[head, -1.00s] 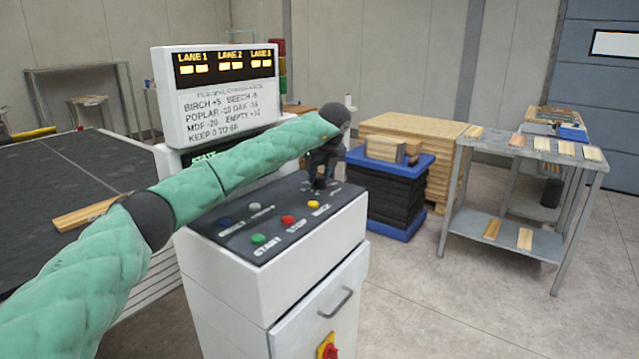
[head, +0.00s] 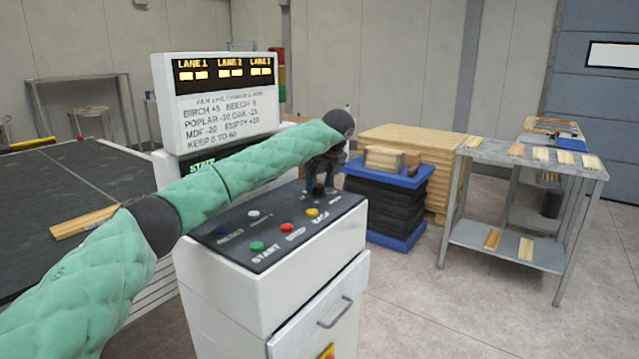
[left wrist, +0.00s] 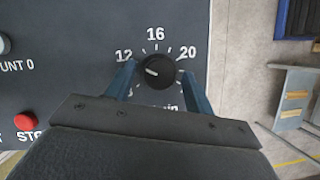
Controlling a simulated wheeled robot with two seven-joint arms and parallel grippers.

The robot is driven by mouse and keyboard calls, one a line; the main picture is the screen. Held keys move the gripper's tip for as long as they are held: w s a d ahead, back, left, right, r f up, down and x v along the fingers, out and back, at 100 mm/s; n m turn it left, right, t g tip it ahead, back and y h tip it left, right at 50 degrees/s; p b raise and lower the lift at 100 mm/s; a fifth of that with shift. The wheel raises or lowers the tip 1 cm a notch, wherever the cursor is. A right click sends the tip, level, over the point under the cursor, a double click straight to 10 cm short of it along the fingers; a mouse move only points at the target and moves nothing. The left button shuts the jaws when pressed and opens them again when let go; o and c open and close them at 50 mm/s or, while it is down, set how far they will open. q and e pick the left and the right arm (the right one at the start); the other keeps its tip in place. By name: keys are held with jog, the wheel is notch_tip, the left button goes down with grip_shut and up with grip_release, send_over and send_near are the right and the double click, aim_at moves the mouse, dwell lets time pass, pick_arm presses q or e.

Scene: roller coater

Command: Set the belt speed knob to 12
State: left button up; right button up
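The belt speed knob (left wrist: 158,73) is round and black, on a dark panel with the marks 12, 16 and 20 around it. Its white pointer line is turned to the left and slightly up, near the 12 side; the exact reading is hard to tell. My left gripper (left wrist: 160,80) is open, with one blue finger on each side of the knob and small gaps showing. In the head view my left gripper (head: 320,192) is low over the right end of the control panel (head: 270,236) and hides the knob. My right gripper is not in view.
Coloured buttons, including a red stop button (head: 286,227) and a green start button (head: 257,246), sit left of the gripper. A lane display (head: 222,69) stands behind the panel.

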pick_arm(q)
jog(key=shift+r, duration=0.1)
jog(key=shift+d+r, duration=0.1)
jog(key=shift+r, duration=0.2)
jog(key=b+v, duration=0.1)
jog(key=v, duration=0.6)
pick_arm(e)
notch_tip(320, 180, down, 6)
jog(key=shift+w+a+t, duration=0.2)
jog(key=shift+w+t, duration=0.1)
pick_arm(q)
jog(key=shift+s, duration=0.1)
